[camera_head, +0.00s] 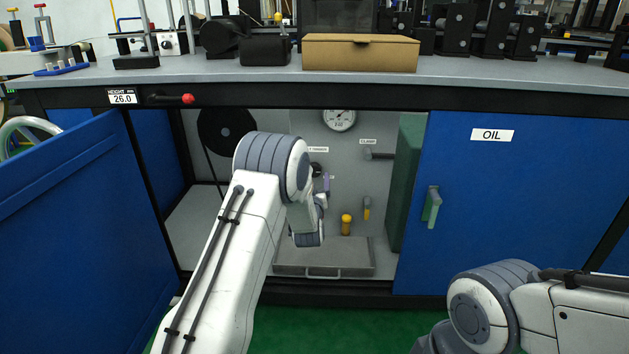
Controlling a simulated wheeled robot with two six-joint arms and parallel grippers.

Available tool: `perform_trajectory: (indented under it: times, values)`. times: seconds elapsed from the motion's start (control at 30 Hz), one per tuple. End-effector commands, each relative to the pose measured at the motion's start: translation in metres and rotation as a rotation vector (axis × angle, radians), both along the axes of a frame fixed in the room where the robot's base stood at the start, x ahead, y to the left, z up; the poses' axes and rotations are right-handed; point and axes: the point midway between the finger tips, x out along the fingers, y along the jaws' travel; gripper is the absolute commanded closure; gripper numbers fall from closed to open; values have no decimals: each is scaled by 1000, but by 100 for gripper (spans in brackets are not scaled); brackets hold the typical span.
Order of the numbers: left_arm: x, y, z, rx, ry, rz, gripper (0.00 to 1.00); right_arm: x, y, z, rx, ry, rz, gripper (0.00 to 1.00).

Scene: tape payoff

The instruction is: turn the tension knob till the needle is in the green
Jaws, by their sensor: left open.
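A round white gauge (340,119) shows on the grey back panel inside the open cabinet bay, its top cut off by the bench edge. Its needle and any green band are too small to read. A dark round knob (316,169) sits below it, beside a label that my left arm partly covers; the visible letters fit the tension knob. My left gripper (322,194) is inside the bay, open, just below the knob and partly hidden by its own wrist. I cannot tell whether it touches anything. My right gripper is out of view; only part of that arm shows.
A dark reel (227,132) and a clamp handle (380,155) flank the gauge. A yellow knob (347,224) and a grey tray (345,257) are lower down. The left blue door (70,210) stands open; the OIL door (510,210) is shut. A cardboard box (360,53) sits on the bench.

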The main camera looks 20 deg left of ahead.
Motion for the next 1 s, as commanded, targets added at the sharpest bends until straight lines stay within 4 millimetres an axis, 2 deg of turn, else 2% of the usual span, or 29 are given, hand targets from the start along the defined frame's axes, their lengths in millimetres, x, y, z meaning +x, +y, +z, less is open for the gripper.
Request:
perform_trajectory:
  times: [0.1, 0.23, 0.63, 0.83, 0.87, 1.0]
  values:
    - [19, 5, -3, -1, -1, -1, 16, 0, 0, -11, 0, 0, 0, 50]
    - [31, 9, -2, 0, 0, 0, 16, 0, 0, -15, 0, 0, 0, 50]
    - [38, 11, 0, -1, 2, 0, 16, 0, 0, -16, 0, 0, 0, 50]
    - [38, 11, 0, -1, 2, 0, 92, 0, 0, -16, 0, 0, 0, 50]
    - [38, 11, 0, -1, 2, 0, 100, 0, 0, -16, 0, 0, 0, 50]
    - [38, 11, 0, -5, 0, 0, 100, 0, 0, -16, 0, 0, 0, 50]
